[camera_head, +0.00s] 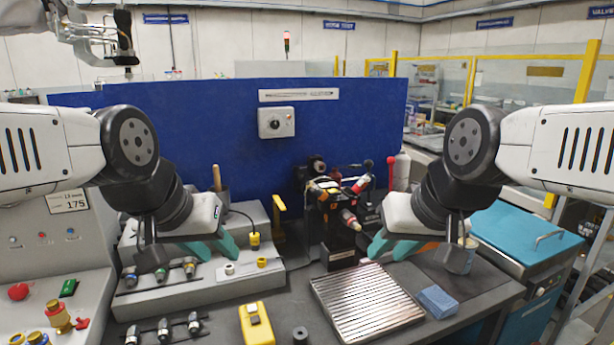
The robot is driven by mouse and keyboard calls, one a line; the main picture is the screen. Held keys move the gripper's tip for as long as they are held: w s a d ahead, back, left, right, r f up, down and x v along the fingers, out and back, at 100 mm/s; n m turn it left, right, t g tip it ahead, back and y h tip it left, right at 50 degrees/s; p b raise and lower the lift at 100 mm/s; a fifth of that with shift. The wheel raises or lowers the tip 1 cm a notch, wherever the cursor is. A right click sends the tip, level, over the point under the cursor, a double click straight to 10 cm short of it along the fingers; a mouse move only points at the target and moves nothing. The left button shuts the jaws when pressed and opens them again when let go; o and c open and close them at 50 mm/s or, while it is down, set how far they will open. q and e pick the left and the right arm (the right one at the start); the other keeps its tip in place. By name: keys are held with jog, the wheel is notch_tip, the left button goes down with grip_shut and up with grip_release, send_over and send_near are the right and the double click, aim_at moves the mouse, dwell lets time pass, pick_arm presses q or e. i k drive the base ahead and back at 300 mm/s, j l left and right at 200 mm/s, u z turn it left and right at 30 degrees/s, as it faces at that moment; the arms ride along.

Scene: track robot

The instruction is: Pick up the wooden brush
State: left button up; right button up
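A wooden handle (217,178), which looks like that of the wooden brush, stands upright behind the grey stepped fixture at the left. Its lower end is dark and partly hidden, so I cannot make out bristles. My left gripper (216,248) has teal fingertips spread apart. It is empty, in front of and below the handle in the picture, over the stepped fixture. My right gripper (392,247) also has its teal fingertips apart and is empty, above the back of the ribbed metal plate. Neither gripper touches the handle.
The grey stepped fixture (205,290) holds several connectors. A ribbed metal plate (365,303), a blue cloth (437,301) and a yellow device (256,325) lie on the dark bench. A tool rack (335,215) stands at the centre. A blue panel (250,150) closes off the back.

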aim_at(216, 169)
jog(key=z, duration=0.85)
jog(key=u, duration=1.45)
jog(key=z, duration=0.9)
jog(key=u, duration=0.8)
